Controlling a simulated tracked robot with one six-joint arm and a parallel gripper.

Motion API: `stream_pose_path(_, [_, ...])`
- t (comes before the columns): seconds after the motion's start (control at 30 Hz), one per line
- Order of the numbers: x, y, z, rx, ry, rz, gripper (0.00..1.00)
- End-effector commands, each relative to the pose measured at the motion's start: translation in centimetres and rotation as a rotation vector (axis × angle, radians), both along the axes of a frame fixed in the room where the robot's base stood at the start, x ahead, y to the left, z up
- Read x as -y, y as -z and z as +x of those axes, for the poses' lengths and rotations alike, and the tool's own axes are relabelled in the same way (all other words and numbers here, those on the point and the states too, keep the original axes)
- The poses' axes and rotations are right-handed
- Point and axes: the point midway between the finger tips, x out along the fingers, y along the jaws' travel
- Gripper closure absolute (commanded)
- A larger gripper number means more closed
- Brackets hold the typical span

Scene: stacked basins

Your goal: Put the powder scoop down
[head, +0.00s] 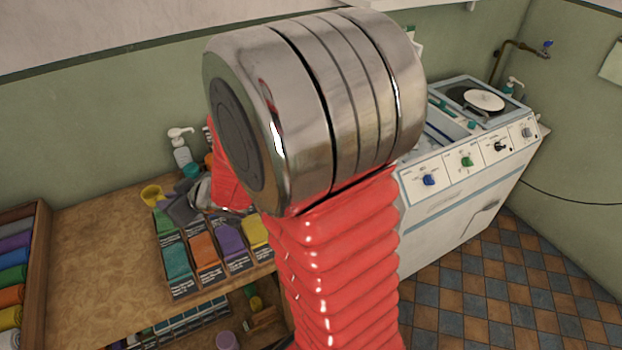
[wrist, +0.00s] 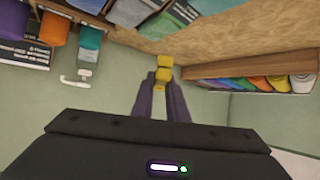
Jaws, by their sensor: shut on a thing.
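The powder scoop (head: 151,195) is small and yellow. In the head view it shows at the tips of my gripper (head: 168,203), near the back of the wooden table (head: 95,245). In the wrist view the scoop (wrist: 164,73) sits between the two dark fingertips of my gripper (wrist: 162,84), which is shut on it. Its handle is mostly hidden by the fingers. The gap between scoop and tabletop is hard to judge. My red-sleeved arm hides part of the table in the head view.
Open boxes of coloured powder (head: 203,252) stand right of the scoop. A white pump bottle (head: 181,150) stands behind them by the wall. A rack of coloured rolls (head: 14,270) stands at the left. Bare tabletop lies between rack and boxes.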

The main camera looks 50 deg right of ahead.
Motion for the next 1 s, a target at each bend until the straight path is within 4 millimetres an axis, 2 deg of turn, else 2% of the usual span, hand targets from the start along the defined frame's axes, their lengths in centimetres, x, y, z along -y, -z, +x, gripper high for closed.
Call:
stream_pose_path(0.17, [1.5, 0.3, 0.1, 0.000, 0.026, 0.001, 1.00])
stream_pose_path(0.27, [3.5, 0.8, 0.1, -0.003, 0.058, 0.001, 1.00])
stream_pose_path(0.37, [6.3, 1.5, 0.2, -0.003, 0.102, 0.000, 1.00])
stream_pose_path(0.67, [16.7, 3.6, 0.2, 0.001, 0.229, -0.001, 1.00])
stream_pose_path(1.0, [28.4, 5.4, -1.0, 0.007, 0.309, -0.001, 1.00])
